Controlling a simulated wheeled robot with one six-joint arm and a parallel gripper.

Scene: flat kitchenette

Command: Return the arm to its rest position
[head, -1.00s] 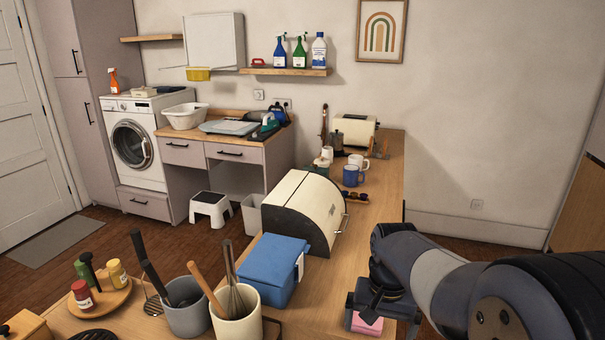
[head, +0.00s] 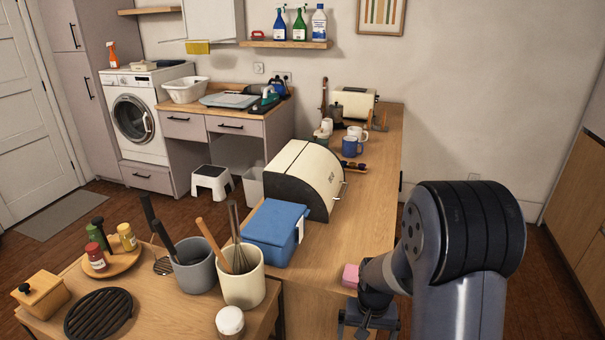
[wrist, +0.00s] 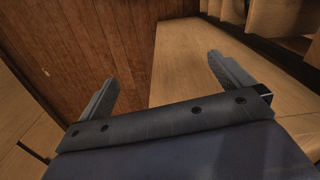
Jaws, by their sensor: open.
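My gripper (head: 368,322) hangs low at the bottom of the head view, in front of the counter's near end. In the wrist view the two fingers of my gripper (wrist: 162,69) stand wide apart with nothing between them. My arm (head: 455,255) is bent, with a large dark joint raised at the right of the head view. A pink sponge (head: 351,276) lies on the counter by its near right edge, just beyond my gripper and partly beside my wrist.
The long wooden counter (head: 372,215) carries a blue box (head: 274,232), a cream bread bin (head: 318,175) and mugs (head: 350,147). Nearer left, a lower table holds utensil pots (head: 243,286), a jar (head: 230,322) and a black trivet (head: 98,314). Open floor (head: 545,290) lies right of my arm.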

